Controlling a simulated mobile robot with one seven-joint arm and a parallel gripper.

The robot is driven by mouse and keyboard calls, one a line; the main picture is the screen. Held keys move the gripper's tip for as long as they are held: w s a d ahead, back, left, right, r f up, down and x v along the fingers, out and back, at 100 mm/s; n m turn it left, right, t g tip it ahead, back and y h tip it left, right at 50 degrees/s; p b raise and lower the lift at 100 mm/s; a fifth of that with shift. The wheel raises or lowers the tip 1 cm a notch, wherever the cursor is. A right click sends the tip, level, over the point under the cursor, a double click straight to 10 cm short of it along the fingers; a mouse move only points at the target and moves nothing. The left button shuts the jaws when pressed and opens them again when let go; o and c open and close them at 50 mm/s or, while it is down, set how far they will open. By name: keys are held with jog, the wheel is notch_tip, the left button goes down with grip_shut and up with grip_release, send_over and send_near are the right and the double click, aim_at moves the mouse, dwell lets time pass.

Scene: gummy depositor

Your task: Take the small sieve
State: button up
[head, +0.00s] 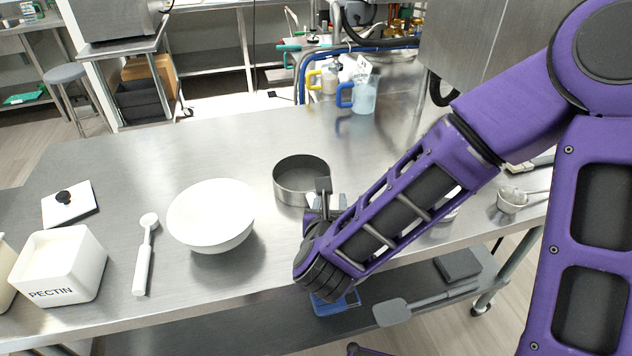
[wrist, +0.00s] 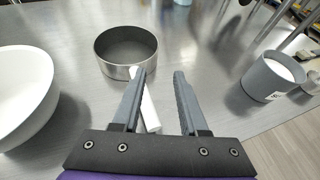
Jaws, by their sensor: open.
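A round, straight-walled metal vessel with a dark grey inside, which looks like the small sieve (head: 290,192), stands on the steel table right of the white bowl. In the wrist view the sieve (wrist: 128,68) is just beyond my fingertips, and its white handle (wrist: 150,115) points back toward my gripper. My gripper (head: 323,192) is open and empty at the near right side of the sieve. In the wrist view the handle lies between the fingers (wrist: 163,74), closer to the left one, which hides part of it. I cannot tell whether they touch.
A white bowl (head: 212,215) stands left of the sieve. A white scoop (head: 145,255), a pectin tub (head: 60,265) and a lid (head: 70,205) are further left. A grey cup (wrist: 270,78) is right of my gripper. A small metal handled cup (head: 512,200) lies near the right edge.

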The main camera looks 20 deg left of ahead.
jog(key=shift+w, duration=0.3)
jog(key=x, duration=1.1)
jog(key=shift+w+a+f, duration=0.1)
jog(key=shift+a, duration=0.05)
jog(key=shift+f+x, duration=0.15)
jog(key=shift+x, duration=1.2)
jog(key=shift+f+x, duration=0.2)
jog(key=shift+x, duration=1.1)
jog(key=shift+s+a, duration=0.15)
jog(key=shift+s, duration=0.05)
grip_shut()
jog(key=shift+s+f, duration=0.1)
jog(key=shift+f, duration=0.05)
